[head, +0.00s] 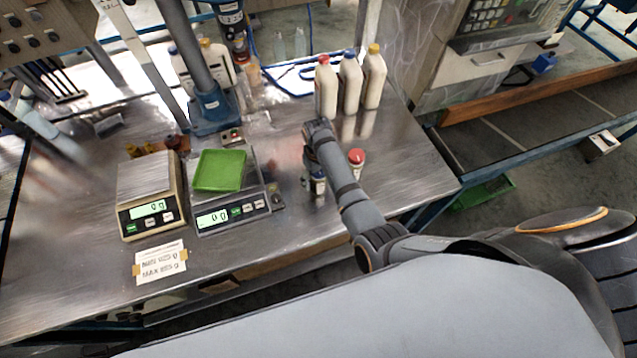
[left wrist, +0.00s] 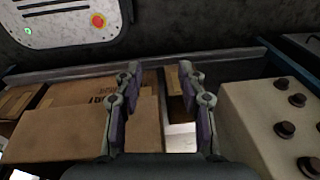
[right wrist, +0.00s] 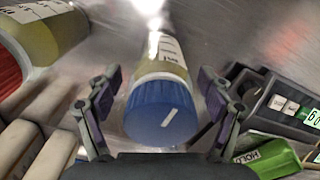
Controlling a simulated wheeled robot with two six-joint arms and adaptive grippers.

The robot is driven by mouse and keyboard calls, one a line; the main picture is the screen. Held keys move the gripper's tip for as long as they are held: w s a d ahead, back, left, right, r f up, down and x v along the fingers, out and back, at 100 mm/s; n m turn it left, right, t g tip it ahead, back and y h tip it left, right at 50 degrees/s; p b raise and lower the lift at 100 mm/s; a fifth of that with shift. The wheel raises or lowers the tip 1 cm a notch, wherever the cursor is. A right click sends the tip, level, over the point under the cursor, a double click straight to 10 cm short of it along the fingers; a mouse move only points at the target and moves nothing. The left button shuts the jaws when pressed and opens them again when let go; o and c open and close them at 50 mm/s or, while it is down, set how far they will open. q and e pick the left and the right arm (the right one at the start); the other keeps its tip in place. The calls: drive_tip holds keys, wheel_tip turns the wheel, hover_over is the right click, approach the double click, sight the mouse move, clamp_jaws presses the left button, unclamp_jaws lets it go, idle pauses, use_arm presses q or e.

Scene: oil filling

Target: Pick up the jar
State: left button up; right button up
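A jar with a blue lid (right wrist: 160,112) and a pale yellow-white body lies between the spread fingers of my right gripper (right wrist: 160,78) in the right wrist view. A gap shows on both sides of the lid. In the head view this jar (head: 318,187) stands on the metal table, partly hidden by my right arm. A second jar with a red lid (head: 356,158) stands just right of it; it also shows at the left of the right wrist view (right wrist: 45,30). My left gripper (left wrist: 160,75) is open and empty, away from the table.
Two scales stand to the left, the left one (head: 148,175) bare and the right one (head: 235,215) bearing a green tray (head: 219,170). Several tall white bottles (head: 350,85) stand behind the jars. A blue stand (head: 213,112) rises at the back. Cardboard boxes (left wrist: 80,140) lie below my left gripper.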

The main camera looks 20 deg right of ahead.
drive_tip(key=shift+s+r, duration=0.1)
drive_tip(key=shift+s, duration=0.05)
drive_tip(key=shift+c, duration=1.1)
drive_tip(key=c, duration=1)
use_arm(q)
drive_tip(key=shift+s+a, duration=0.1)
drive_tip(key=shift+s, duration=0.75)
use_arm(e)
drive_tip(key=shift+c, duration=0.3)
